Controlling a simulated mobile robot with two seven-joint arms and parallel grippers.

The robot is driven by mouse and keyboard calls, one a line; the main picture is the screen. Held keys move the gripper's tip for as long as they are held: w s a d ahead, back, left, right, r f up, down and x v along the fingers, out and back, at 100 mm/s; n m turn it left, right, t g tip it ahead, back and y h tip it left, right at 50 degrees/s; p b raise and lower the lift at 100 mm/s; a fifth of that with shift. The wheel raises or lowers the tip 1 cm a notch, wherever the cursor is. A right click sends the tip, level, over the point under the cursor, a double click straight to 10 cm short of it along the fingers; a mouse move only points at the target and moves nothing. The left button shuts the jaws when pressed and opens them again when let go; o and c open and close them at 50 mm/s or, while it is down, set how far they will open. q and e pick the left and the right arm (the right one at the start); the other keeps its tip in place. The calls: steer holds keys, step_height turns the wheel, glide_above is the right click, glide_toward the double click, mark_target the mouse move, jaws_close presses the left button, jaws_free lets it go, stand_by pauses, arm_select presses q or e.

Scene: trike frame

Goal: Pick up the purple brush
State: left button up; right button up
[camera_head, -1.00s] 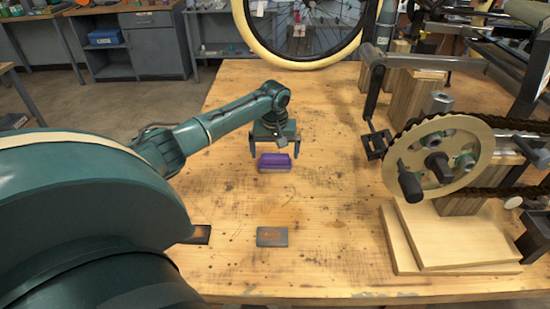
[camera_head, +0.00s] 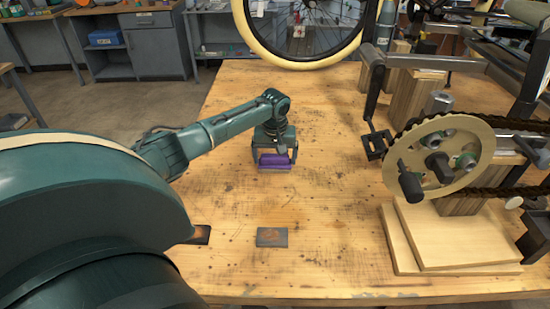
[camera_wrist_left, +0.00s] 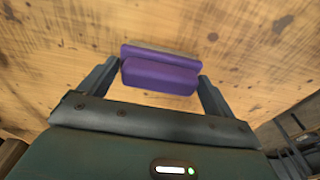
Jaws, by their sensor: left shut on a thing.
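The purple brush (camera_head: 275,161) is a small block on the wooden workbench, left of the bench's middle in the head view. My left gripper (camera_head: 275,163) is over it, with one finger at each end of the brush. The left wrist view shows the brush (camera_wrist_left: 160,71) between the two fingers (camera_wrist_left: 158,85), and the gripper is shut on it. The brush appears to be at or very near the bench surface; any gap below it cannot be told. My right gripper is not in view.
A grey flat plate (camera_head: 272,237) lies on the bench (camera_head: 330,200) nearer me. At right stand a cream chainring with crank (camera_head: 440,160) and stacked boards (camera_head: 455,245). A wheel (camera_head: 305,30) stands at the back. The bench middle is clear.

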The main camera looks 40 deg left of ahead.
mark_target(275, 155)
arm_select(q)
steer(key=shift+r, duration=0.15)
step_height(275, 155, up, 10)
steer(key=shift+f, duration=0.1)
stand_by(0.3)
